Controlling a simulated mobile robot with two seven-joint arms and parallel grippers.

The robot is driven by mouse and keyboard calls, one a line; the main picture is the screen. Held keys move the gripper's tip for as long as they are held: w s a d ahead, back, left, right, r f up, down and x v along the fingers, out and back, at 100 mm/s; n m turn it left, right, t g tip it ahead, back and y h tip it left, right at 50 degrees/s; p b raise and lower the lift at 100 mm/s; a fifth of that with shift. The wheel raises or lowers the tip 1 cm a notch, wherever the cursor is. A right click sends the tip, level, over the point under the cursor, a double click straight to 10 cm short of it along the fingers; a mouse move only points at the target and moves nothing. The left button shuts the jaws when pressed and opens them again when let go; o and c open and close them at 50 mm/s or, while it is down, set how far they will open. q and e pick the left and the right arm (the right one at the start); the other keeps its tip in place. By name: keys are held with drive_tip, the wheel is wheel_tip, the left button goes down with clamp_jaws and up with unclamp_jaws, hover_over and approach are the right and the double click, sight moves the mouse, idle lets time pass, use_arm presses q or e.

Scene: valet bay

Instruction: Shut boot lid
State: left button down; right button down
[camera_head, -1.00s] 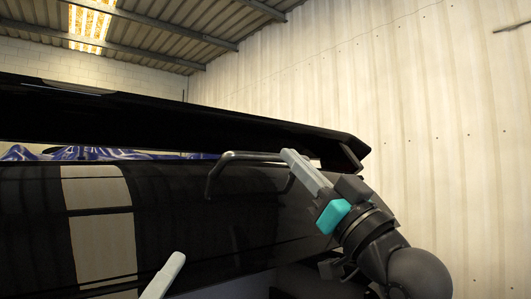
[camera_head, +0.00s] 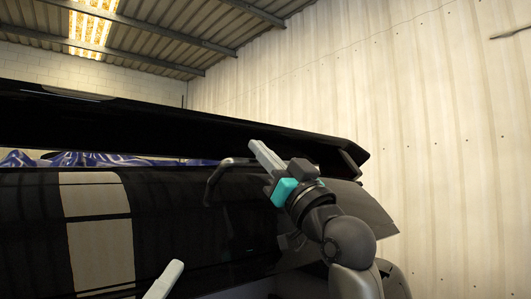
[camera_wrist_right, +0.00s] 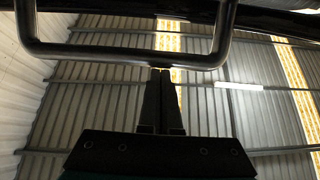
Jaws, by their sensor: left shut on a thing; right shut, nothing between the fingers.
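The boot lid shows as glossy black bodywork: a long upper slab (camera_head: 200,135) and a curved lower panel (camera_head: 170,215), with a narrow gap between them at the left. I cannot tell for sure which part is the lid. A dark U-shaped handle (camera_head: 213,180) stands in front of the lower panel. My right gripper (camera_head: 255,146) is shut and empty at the handle's top right; its closed fingers (camera_wrist_right: 162,75) reach the handle bar (camera_wrist_right: 120,54) in the wrist view. Contact is unclear. My left gripper (camera_head: 166,278) shows only a grey tip at the bottom; what it holds is hidden.
Crumpled blue material (camera_head: 90,159) shows through the gap. A pale corrugated wall (camera_head: 440,110) stands at the right, with open space before it. A brick wall (camera_head: 100,66) and a metal roof with lit strips are behind.

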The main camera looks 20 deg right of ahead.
use_arm(q)
drive_tip(key=shift+f, duration=0.15)
use_arm(e)
drive_tip(key=shift+f, duration=0.6)
drive_tip(key=shift+f, duration=0.1)
drive_tip(key=f, duration=0.1)
drive_tip(key=s+f, duration=0.2)
drive_tip(key=f, duration=0.1)
drive_tip(key=shift+d, duration=0.35)
drive_tip(key=shift+s, duration=0.1)
use_arm(q)
drive_tip(key=shift+c, duration=1)
unclamp_jaws()
drive_tip(key=shift+w, duration=0.1)
